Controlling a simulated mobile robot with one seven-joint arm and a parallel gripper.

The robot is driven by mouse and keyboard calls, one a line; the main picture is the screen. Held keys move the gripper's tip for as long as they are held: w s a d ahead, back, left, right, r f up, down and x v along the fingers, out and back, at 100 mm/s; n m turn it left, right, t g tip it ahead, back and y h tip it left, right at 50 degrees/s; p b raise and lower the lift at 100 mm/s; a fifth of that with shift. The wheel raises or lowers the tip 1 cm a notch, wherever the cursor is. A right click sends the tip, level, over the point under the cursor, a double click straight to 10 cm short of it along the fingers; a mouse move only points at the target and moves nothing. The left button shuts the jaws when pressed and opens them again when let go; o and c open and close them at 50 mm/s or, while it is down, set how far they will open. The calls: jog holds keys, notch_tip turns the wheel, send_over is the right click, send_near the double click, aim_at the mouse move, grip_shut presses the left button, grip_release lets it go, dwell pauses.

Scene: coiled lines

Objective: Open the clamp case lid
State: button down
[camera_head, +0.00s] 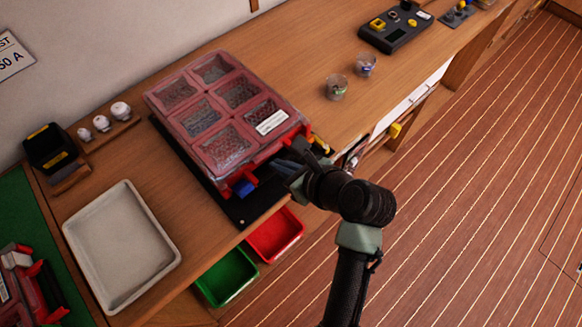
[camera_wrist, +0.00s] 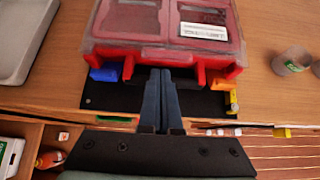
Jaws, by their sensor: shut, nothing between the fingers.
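The clamp case (camera_head: 262,151) is red with a clear, compartmented lid (camera_head: 205,112) that lies over its several compartments. The lid bears a white label (camera_head: 271,122). In the wrist view, the case front (camera_wrist: 195,57) has a blue tab (camera_wrist: 104,74) at left and an orange tab (camera_wrist: 212,72) at right. My gripper (camera_head: 287,160) is at the middle of the front edge. In the wrist view its fingers (camera_wrist: 160,75) are together and empty, with their tips at or just under the red front lip. I cannot tell whether they touch it.
The case sits on a black mat (camera_head: 240,208) on the wooden bench. A pale tray (camera_head: 122,245) is at left; two clear cups (camera_head: 337,87) (camera_head: 366,65) stand at right. Red (camera_head: 275,235) and green (camera_head: 227,275) bins are below the bench front.

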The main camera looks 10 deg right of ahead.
jog(key=shift+x, duration=1.8)
jog(key=shift+r, duration=0.15)
